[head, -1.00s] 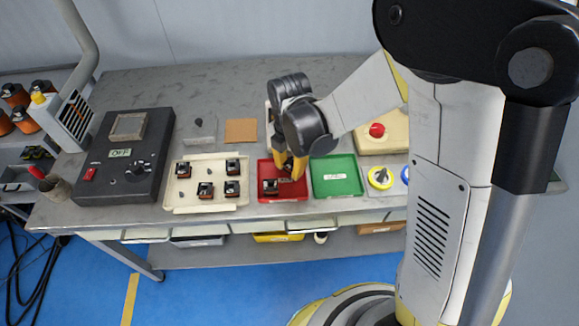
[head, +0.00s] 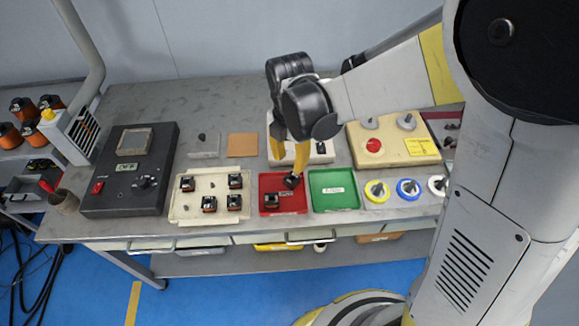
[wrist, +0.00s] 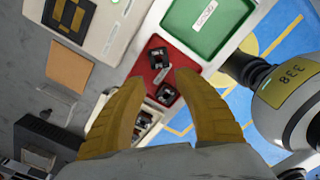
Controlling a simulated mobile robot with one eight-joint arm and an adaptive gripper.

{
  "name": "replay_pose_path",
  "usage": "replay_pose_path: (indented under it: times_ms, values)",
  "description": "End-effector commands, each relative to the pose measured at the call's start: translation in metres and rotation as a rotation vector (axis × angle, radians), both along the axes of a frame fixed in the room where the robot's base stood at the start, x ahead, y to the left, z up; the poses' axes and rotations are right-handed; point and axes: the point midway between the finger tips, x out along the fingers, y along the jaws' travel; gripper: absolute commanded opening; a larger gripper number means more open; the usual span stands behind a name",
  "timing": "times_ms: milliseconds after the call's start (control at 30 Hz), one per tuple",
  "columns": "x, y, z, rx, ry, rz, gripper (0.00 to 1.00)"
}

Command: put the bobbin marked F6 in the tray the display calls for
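The red tray (head: 297,206) holds two dark bobbins, one near its front left (head: 272,201) and one near its back right (head: 291,181). Both also show in the wrist view, inside the red tray (wrist: 148,75), as a bobbin (wrist: 159,58) and another bobbin (wrist: 167,95). Their markings are too small to read, so I cannot tell which is F6. My gripper (head: 289,160) is above the red tray; in the wrist view its yellow fingers (wrist: 160,80) are spread and empty. The green tray (head: 334,190) to the right is empty.
A cream tray (head: 190,212) with several bobbins stands left of the red tray. The winder (head: 105,195) is farther left. A beige box with a red button (head: 373,146) stands behind the green tray, and coloured spools (head: 408,188) are to its right.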

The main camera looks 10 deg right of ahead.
Motion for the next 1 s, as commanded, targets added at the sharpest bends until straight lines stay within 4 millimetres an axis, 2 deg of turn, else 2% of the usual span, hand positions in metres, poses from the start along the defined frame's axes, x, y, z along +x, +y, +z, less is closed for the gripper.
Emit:
replay_pose_path:
  times_ms: [33,100,333,467,567,733,900,1000]
  values:
    - [0.0,0.0,0.01,0.0,0.0,0.0,0.38]
    - [0.0,0.0,0.017,0.0,0.0,0.0,0.38]
    - [-0.001,-0.001,0.025,0.001,-0.004,-0.016,0.38]
    - [-0.006,-0.015,0.043,0.018,-0.046,-0.187,0.38]
    - [-0.018,-0.035,0.07,0.058,-0.114,-0.475,0.38]
    - [-0.048,-0.076,0.112,0.205,-0.24,-1.103,0.38]
    - [-0.08,-0.109,0.135,0.422,-0.313,-1.687,0.38]
    - [-0.094,-0.122,0.14,0.548,-0.324,-1.943,0.38]
